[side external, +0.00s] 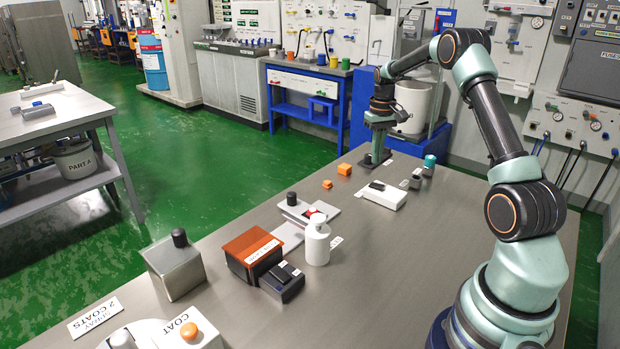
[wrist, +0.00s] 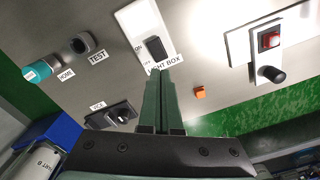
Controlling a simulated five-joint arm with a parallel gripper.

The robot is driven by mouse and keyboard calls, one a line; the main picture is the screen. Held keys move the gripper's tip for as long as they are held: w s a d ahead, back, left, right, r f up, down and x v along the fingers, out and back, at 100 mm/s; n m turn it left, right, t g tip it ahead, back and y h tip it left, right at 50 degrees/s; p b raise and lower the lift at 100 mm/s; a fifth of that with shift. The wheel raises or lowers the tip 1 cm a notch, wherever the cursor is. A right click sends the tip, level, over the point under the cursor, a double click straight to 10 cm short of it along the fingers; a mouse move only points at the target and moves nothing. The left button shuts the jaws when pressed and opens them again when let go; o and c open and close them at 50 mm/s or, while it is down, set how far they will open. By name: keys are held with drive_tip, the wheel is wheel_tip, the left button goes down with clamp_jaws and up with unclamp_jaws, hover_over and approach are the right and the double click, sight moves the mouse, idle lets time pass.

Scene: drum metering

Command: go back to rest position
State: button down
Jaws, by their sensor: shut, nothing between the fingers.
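My gripper (side external: 379,146) hangs at the far end of the bench (side external: 452,235) in the side view, pointing down with its fingers close above the surface. In the wrist view my gripper (wrist: 161,76) shows two green fingers pressed together, with nothing between them. The fingertips appear just below the white light box (wrist: 145,25) with its black switch; I cannot tell the gap. A small dark block (wrist: 108,116) with a label lies left of the fingers.
A teal-capped piece (side external: 430,160) stands right of the gripper. Orange cubes (side external: 344,169) lie nearby. A white bottle (side external: 316,243), an orange-lidded box (side external: 253,245) and a metal box with a black knob (side external: 175,266) stand nearer. The bench's right side is clear.

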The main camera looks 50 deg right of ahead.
drive_tip(key=s+a+r+n+t+h, duration=0.1)
drive_tip(key=a+r+n, duration=0.1)
drive_tip(key=a+r, duration=0.6)
drive_tip(key=a+r+n+t, duration=0.15)
drive_tip(key=a+r, duration=0.35)
drive_tip(key=a, duration=0.5)
drive_tip(key=s+a+r+n+t+y, duration=0.1)
drive_tip(key=s+a+n+t, duration=0.1)
drive_tip(key=s+a, duration=0.9)
drive_tip(key=a+t, duration=0.1)
drive_tip(key=a, duration=0.2)
drive_tip(key=shift+s+a, duration=0.2)
drive_tip(key=shift+s, duration=0.05)
